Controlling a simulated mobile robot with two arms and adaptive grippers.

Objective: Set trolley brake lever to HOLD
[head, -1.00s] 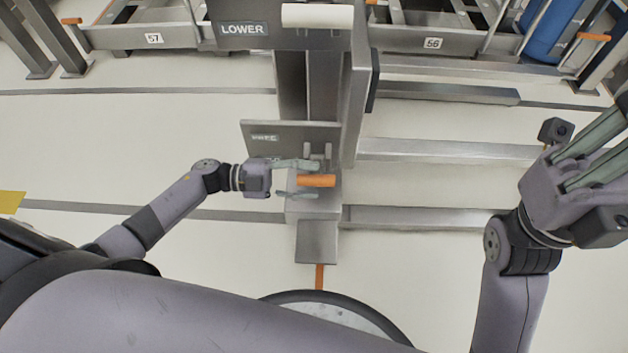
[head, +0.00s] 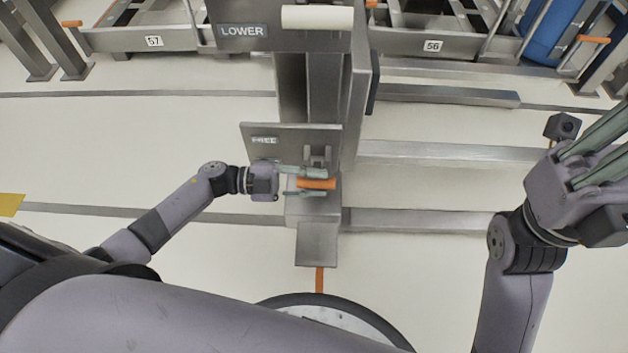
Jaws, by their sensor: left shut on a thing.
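The brake lever shows as an orange handle (head: 316,184) on a grey bracket low on the trolley's metal column. My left gripper (head: 306,182) reaches in from the left and is shut on the orange handle, one finger above it and one below. A grey plate (head: 290,137) behind it bears a label reading FREE (head: 264,140). No HOLD label can be made out. My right gripper (head: 600,135) is raised at the right edge, away from the lever. Its fingertips run out of the picture, so its opening cannot be judged.
A panel marked LOWER (head: 242,31) with a white roller-like bar (head: 317,17) is above the lever. Frames numbered 57 (head: 154,41) and 56 (head: 432,46) stand behind, with a blue cylinder (head: 550,30) at right. A grey pedal-like plate (head: 317,245) is below. Pale floor is open at left.

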